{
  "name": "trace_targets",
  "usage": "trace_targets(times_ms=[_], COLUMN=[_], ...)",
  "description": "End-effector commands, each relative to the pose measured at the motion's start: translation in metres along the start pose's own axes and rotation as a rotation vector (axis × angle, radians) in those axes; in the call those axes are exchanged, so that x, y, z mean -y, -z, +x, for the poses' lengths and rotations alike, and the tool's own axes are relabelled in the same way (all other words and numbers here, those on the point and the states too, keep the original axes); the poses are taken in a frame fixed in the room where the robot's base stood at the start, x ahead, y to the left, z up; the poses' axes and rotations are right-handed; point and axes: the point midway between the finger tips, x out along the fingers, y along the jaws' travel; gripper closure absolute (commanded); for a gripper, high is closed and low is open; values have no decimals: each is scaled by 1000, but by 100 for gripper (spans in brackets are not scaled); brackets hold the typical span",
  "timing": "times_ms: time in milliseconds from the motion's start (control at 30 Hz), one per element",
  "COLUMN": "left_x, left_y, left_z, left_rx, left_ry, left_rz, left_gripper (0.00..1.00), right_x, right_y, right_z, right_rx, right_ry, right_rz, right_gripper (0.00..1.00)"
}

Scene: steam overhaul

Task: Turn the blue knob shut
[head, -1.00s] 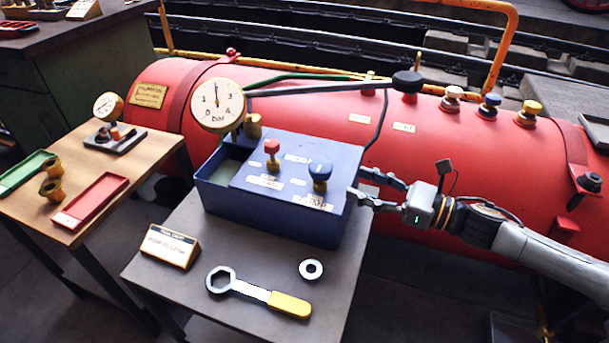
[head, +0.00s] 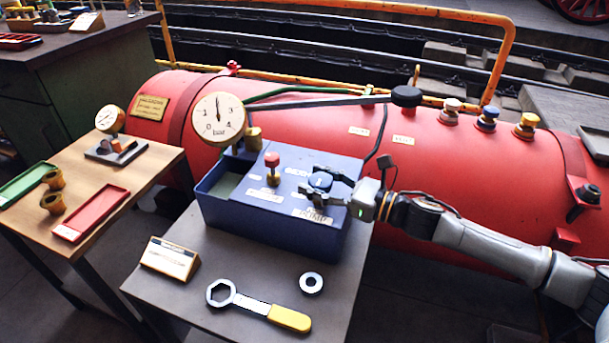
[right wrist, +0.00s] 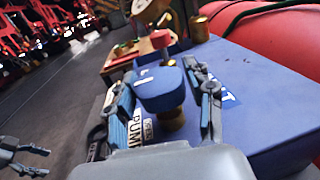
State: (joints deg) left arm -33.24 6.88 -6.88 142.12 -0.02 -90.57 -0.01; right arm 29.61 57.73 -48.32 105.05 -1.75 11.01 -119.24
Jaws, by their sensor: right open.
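The blue knob (head: 320,181) stands on top of the blue pump box (head: 270,215), near its right end. It also shows in the right wrist view (right wrist: 160,90), with a white mark on its top and a brass stem below. My right gripper (head: 318,190) is open, with one finger on each side of the knob. In the right wrist view its fingers (right wrist: 165,105) flank the knob; a gap shows at the right finger, and I cannot tell whether the left one touches. Part of the knob's stem is hidden by the gripper in the head view.
A red knob (head: 272,166) stands left of the blue one. A round gauge (head: 219,118) rises at the box's back left. A spanner (head: 258,305), a ring (head: 311,283) and a small sign (head: 170,259) lie in front. The red boiler (head: 450,180) is behind.

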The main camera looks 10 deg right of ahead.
Motion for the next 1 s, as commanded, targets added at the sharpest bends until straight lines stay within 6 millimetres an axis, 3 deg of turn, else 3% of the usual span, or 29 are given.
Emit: trace_targets(times_ms=[233, 600, 667, 833, 1000], left_x=[0, 0, 0, 0, 0], left_y=[0, 0, 0, 0, 0], left_z=[-1, -1, -1, -1, -1], left_rx=[-1, -1, -1, -1, -1], left_ry=[0, 0, 0, 0, 0], left_rz=[0, 0, 0, 0, 0], left_gripper=[31, 31, 31, 31, 31], right_x=[0, 0, 0, 0, 0], right_y=[-1, 0, 0, 0, 0], right_z=[27, 32, 32, 32, 32], right_rx=[2, -1, -1, -1, -1], right_ry=[0, 1, 1, 1, 1], right_rz=[0, 0, 0, 1, 1], right_gripper=[47, 47, 55, 90, 96])
